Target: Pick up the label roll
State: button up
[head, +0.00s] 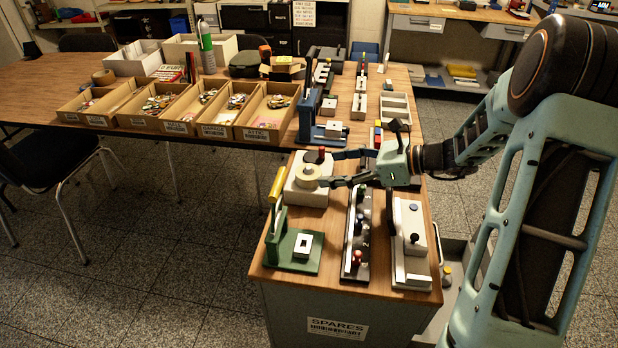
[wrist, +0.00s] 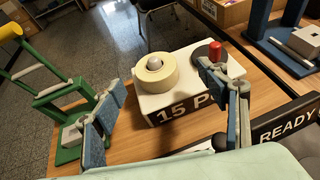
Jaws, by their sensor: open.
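The label roll (head: 309,173) is a cream ring lying on top of a white box-shaped stand (head: 306,196), with a pale rounded knob at its centre. In the wrist view the roll (wrist: 155,77) sits between and beyond my two fingers, on the stand marked "15 P…" (wrist: 178,126). My gripper (head: 328,168) reaches in from the right at about the roll's height. In the wrist view my gripper (wrist: 161,79) is open and empty, one finger on each side of the roll. I cannot tell whether a finger touches it.
A red knob (wrist: 214,50) on a dark disc stands beside the roll, close to my right finger. A green press with a yellow handle (head: 292,250) is at the front left. A black rail with knobs (head: 357,235) and a white device (head: 410,240) stand to the right.

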aim_at(312, 170)
jog(key=x, duration=0.2)
jog(key=b+x, duration=0.1)
jog(key=x, duration=0.3)
jog(key=shift+s+a, duration=0.15)
jog(key=shift+s, duration=0.15)
jog(key=shift+c, duration=0.2)
jog(key=c, duration=1.2)
